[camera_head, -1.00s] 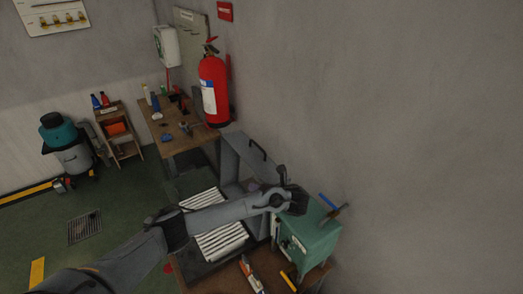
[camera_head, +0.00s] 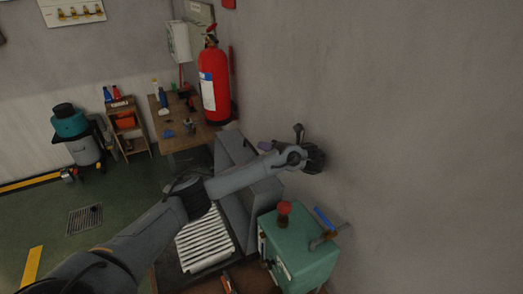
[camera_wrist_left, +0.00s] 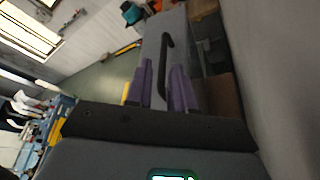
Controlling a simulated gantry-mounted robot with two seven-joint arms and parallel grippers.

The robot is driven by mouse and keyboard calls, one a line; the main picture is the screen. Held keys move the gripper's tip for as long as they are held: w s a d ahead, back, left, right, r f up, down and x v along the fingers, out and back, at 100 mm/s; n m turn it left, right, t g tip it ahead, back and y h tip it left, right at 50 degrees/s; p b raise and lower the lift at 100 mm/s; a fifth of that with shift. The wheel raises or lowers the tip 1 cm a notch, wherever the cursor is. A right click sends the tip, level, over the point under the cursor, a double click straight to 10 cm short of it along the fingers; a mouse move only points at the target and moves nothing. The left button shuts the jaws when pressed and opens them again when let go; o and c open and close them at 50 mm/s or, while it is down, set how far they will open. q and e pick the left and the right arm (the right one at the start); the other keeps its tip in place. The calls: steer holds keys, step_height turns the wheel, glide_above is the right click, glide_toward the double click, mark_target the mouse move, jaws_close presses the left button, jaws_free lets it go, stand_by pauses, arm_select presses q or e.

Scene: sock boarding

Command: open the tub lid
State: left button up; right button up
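The grey tub (camera_head: 262,203) stands beside the wall, partly hidden behind my left arm. Its grey lid (camera_head: 233,148) shows above the arm in the head view; I cannot tell how far it is open. In the left wrist view the lid (camera_wrist_left: 178,28) bears a black bar handle (camera_wrist_left: 167,48). The purple fingers of my left gripper (camera_wrist_left: 162,86) are apart, with the handle's near end between or just beyond them; contact is unclear. In the head view the left gripper (camera_head: 265,146) is above the tub, close to the wall. My right gripper is not in view.
A green box (camera_head: 297,245) with a red knob (camera_head: 284,208) and a blue-handled tool (camera_head: 323,219) stands in front. A white ribbed rack (camera_head: 203,246) lies left of the tub. A fire extinguisher (camera_head: 214,88) hangs on the wall (camera_head: 400,130) behind.

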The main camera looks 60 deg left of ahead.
mark_target(252, 147)
arm_select(q)
steer(key=shift+s+f, duration=0.1)
steer(key=shift+f, duration=0.45)
steer(key=shift+s+f+b, duration=0.25)
steer(key=shift+f+b, duration=0.1)
steer(key=shift+b, duration=0.1)
steer(key=shift+x, duration=3.7)
steer(key=shift+w, duration=0.1)
jaws_close()
